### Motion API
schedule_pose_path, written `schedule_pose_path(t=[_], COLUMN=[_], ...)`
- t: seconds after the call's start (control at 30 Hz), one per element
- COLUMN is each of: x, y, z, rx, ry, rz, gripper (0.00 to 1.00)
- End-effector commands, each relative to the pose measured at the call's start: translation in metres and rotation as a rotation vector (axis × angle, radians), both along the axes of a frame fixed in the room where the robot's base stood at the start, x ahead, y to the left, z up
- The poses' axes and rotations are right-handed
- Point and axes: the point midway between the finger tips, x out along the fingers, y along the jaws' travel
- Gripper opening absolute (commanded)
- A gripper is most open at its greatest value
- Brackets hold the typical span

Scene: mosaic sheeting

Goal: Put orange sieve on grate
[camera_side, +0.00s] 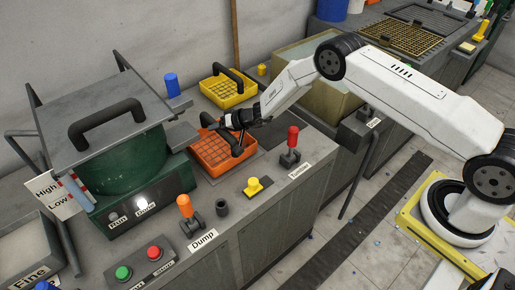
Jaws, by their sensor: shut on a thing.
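The orange sieve (213,153) is a shallow square tray with a mesh floor and a dark handle. It is on or just above the grey bench top, right of the green drum; I cannot tell if it touches. My gripper (232,124) reaches in from the right and is shut on the sieve's handle, partly hiding the handle and the sieve's far side. At the back right are a yellow grate (393,37) and a dark grey grate (438,16), set in a bench top. The view does not settle which one is the task's grate.
A yellow sieve (228,88) with a dark handle stands behind the orange one. The green drum (130,165) with a grey lid is on the left. Red (292,140), orange (186,207) and yellow (254,187) controls stand along the front. An open tank (325,84) lies between the benches.

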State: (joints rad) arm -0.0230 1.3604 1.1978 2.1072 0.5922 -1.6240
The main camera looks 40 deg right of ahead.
Motion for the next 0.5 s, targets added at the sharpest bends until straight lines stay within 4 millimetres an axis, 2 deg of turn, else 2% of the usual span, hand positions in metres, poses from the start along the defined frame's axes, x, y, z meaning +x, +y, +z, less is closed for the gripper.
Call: schedule_pose_path(t=[0.5], x=[0.0009], y=[0.0001], z=[-0.0068], rx=[0.002], ry=[-0.004], rz=[0.000], gripper=[0.00])
